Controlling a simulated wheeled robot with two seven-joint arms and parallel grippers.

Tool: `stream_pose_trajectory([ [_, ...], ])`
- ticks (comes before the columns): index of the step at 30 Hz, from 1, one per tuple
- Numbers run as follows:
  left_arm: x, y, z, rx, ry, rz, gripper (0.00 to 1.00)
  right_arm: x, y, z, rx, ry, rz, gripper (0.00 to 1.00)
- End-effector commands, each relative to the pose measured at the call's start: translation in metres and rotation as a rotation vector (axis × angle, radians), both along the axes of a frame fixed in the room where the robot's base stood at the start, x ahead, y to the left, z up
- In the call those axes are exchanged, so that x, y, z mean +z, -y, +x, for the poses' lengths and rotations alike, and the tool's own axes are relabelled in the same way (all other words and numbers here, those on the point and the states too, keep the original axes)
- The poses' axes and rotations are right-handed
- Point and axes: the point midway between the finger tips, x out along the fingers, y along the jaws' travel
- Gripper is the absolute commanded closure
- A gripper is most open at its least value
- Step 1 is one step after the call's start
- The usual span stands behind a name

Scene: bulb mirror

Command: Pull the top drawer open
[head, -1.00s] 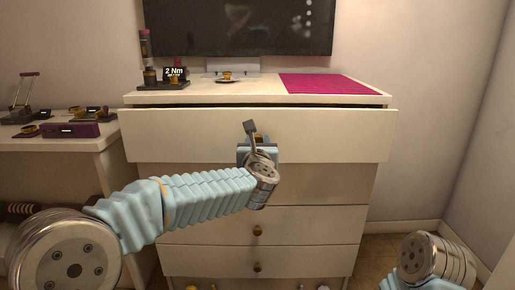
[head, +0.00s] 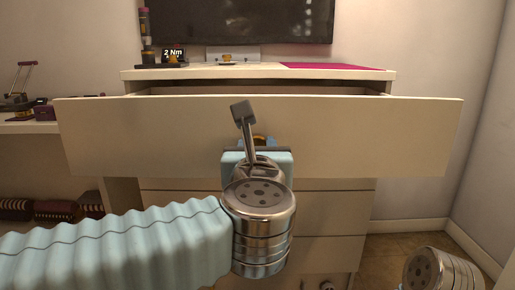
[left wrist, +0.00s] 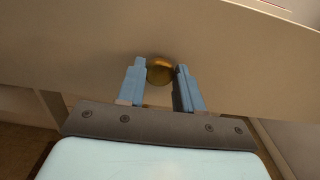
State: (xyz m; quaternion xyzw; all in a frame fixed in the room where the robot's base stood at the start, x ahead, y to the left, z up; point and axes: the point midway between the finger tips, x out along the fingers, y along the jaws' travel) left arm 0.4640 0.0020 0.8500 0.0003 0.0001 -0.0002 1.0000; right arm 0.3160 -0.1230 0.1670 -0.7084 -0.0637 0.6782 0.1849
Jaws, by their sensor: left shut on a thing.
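The top drawer (head: 140,135) of the white dresser is pulled well out, and a strip of its inside shows behind the front panel. My left gripper (left wrist: 160,74) is shut on the round brass knob (left wrist: 160,70) in the middle of the drawer front, one finger on each side.
Lower drawers (head: 330,213) are shut. On the dresser top (head: 190,72) are a dark stand with small items and a magenta mat (head: 330,66). A side table (head: 30,126) stands at the left. Floor (head: 390,245) shows at the right.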

Motion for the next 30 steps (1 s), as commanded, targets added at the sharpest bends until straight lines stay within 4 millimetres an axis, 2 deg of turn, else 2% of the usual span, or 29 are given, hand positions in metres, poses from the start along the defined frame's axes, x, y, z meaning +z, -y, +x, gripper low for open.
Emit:
stream_pose_trajectory([
  [6, -0.0008, 0.0, -0.0098, 0.0, -0.001, 0.001, 1.0, -0.0039, 0.0002, 0.0002, 0.0, 0.001, 0.0, 0.57],
  [16, -0.0001, 0.0, -0.0103, 0.0, -0.001, 0.0, 1.0, -0.0037, 0.0002, 0.0002, 0.0, 0.001, 0.0, 0.57],
  [17, -0.0001, 0.0, -0.0103, 0.0, -0.001, 0.0, 0.63, -0.0037, 0.0002, 0.0002, 0.0, 0.001, 0.0, 0.57],
  [21, 0.0, 0.0001, -0.0102, 0.0, -0.001, 0.0, 0.42, -0.0037, 0.0002, 0.0002, 0.0, 0.001, 0.0, 0.57],
  [30, 0.0003, 0.0002, -0.0113, 0.0, 0.0, -0.001, 0.41, -0.0037, 0.0002, 0.0002, 0.0, 0.001, 0.0, 0.57],
])
